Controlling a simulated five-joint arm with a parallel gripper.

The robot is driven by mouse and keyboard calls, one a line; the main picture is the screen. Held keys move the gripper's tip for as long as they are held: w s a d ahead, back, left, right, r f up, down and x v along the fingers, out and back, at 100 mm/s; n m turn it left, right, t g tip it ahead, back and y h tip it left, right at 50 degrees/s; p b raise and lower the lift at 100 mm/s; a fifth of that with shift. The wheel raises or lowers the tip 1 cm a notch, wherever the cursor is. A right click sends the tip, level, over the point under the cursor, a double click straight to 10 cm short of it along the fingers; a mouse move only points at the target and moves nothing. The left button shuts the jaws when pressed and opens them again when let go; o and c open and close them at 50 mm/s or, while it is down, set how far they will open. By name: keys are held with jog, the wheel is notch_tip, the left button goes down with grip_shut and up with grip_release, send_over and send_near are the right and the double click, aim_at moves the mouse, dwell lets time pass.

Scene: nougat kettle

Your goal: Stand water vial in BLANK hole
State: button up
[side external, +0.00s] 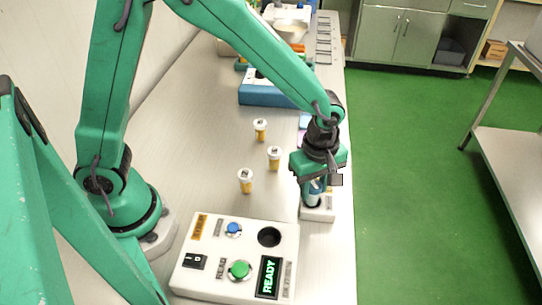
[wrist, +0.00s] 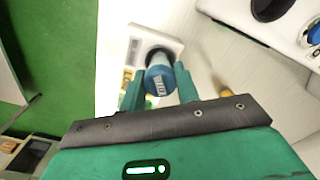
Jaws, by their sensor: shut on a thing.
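My gripper (side external: 316,190) is shut on the water vial (wrist: 160,80), which has a blue top with white marking too small to read. Its fingers lie on either side of the vial in the wrist view. The vial (side external: 314,188) is upright or nearly so, at a small white block (side external: 318,214) with a dark round hole. The vial's lower end is at that hole, and I cannot tell how deep it sits. A white meter box (side external: 205,278) has an empty dark round hole (side external: 269,237). I cannot read a BLANK label.
Three amber vials with white caps (side external: 260,130) (side external: 274,158) (side external: 245,181) stand left of my gripper. The meter has a blue button, a green button and a lit READY display (side external: 269,277). A blue device (side external: 265,93) stands farther back. The bench's right edge is close.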

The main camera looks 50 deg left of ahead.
jog(key=shift+f, duration=0.4)
dwell(1.0)
jog(key=o, duration=1.6)
jog(key=shift+r, duration=0.1)
jog(key=shift+r, duration=3.4)
